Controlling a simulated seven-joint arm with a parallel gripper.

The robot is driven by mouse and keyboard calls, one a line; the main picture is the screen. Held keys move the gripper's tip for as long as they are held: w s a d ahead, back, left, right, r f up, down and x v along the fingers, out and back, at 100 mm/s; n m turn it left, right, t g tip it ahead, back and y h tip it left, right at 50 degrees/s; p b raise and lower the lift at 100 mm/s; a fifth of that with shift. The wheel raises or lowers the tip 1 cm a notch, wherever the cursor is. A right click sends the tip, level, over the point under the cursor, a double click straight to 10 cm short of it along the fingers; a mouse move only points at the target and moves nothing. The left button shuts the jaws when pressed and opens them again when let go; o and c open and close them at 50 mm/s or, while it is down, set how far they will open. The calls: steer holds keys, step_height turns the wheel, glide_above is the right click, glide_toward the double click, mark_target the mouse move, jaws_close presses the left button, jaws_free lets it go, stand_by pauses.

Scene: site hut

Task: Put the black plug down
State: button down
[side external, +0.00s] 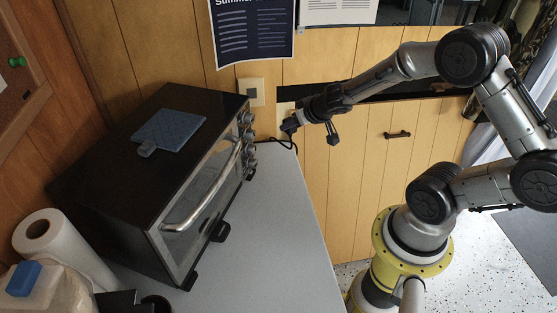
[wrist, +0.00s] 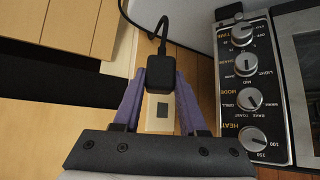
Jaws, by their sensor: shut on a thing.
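The black plug (wrist: 160,79) is between the purple fingertips of my gripper (wrist: 161,76) in the wrist view, and the gripper is shut on it. Its black cord (wrist: 148,29) runs from the plug to the top of that view. In the side view my gripper (side external: 291,126) is by the wooden wall, just beyond the counter's back corner; the plug is small and dark there. A pale wall plate with a dark socket (wrist: 162,111) shows between the fingers. I cannot tell how far the plug is from it.
A black toaster oven (side external: 118,168) stands on the grey counter (side external: 270,240), with a blue pot holder (side external: 170,130) on top. Its knobs (wrist: 248,95) are close right of my gripper. A paper roll (side external: 62,245) stands left. The counter in front of the oven is clear.

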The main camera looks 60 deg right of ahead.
mark_target(291, 134)
steer(key=s+a+n+y, duration=0.3)
steer(key=s+n, duration=0.1)
steer(key=s, duration=0.5)
steer(key=w+f, duration=0.1)
steer(key=w, duration=0.2)
steer(key=w+d+f, duration=0.1)
steer(key=w+f, duration=0.1)
steer(key=w, duration=0.1)
steer(key=w+d+f, duration=0.1)
steer(key=w, duration=0.2)
steer(key=shift+d+f, duration=0.15)
steer(key=shift+d, duration=0.1)
steer(key=x, duration=0.3)
steer(key=d+x, duration=0.1)
steer(key=x, duration=0.2)
steer(key=shift+d+f, duration=0.2)
steer(key=shift+f, duration=0.1)
steer(key=shift+w+f, duration=0.15)
steer(key=shift+f, duration=1.5)
steer(key=shift+f, duration=0.4)
steer(key=shift+f, duration=0.2)
steer(key=shift+c, duration=2.3)
jaws_free()
